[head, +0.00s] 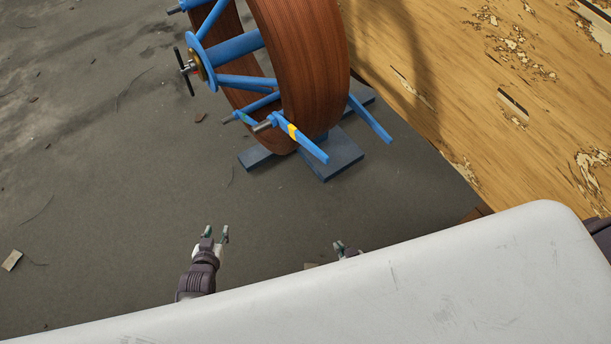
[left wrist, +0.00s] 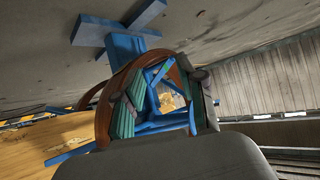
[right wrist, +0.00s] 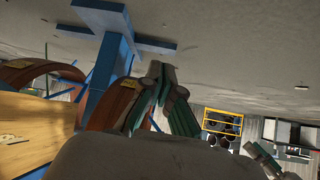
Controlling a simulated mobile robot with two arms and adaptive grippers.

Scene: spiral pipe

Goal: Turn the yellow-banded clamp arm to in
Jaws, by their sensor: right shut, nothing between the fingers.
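The yellow-banded clamp arm (head: 311,148) is a blue bar on the near lower side of the coil stand in the head view. Its yellow band lies near its grey pivot end, and its free end points down to the right, past the coil's edge. My left gripper (head: 216,235) is open and empty, below and left of the clamp arm and well apart from it. My right gripper (head: 344,249) is shut and empty below the arm, partly hidden by a white surface. The wrist views show the fingers of the left (left wrist: 158,110) and right (right wrist: 165,103) grippers.
The brown pipe coil (head: 300,65) hangs on a blue spoked stand with flat blue feet (head: 333,158). Another blue arm (head: 372,119) sticks out to the right. A wooden panel (head: 450,75) is at the right. Grey floor between grippers and stand is clear.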

